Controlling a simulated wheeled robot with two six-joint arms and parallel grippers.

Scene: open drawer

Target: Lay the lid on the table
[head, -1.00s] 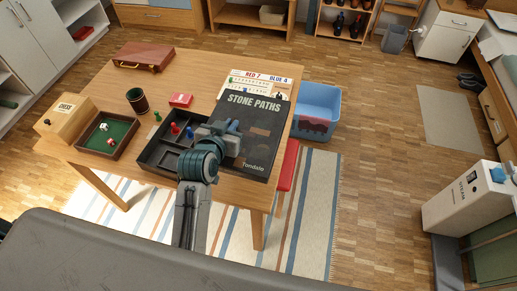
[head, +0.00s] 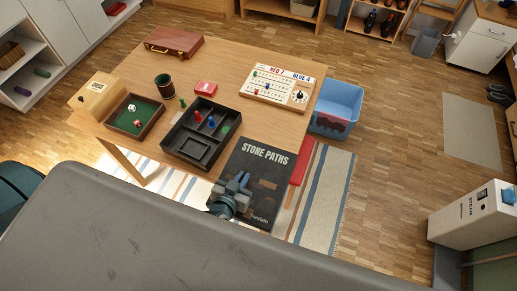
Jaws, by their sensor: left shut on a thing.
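The lid (head: 262,168) is a dark flat box cover printed "STONE PATHS". My left gripper (head: 241,181) is shut on it near its left edge. In the head view the lid hides the table's near right corner, and its lower part overlaps the striped rug. I cannot tell its height above the table. The open game box (head: 183,150), with dark compartments and red and blue pawns, sits on the wooden table (head: 232,62) just left of the lid. My right gripper is not in view.
On the table are a scoreboard (head: 277,87), a red card box (head: 205,88), a dice cup (head: 163,88), a green-lined dice tray (head: 134,117), a wooden box (head: 99,95) and a brown case (head: 174,42). A blue bin (head: 337,110) stands right of the table.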

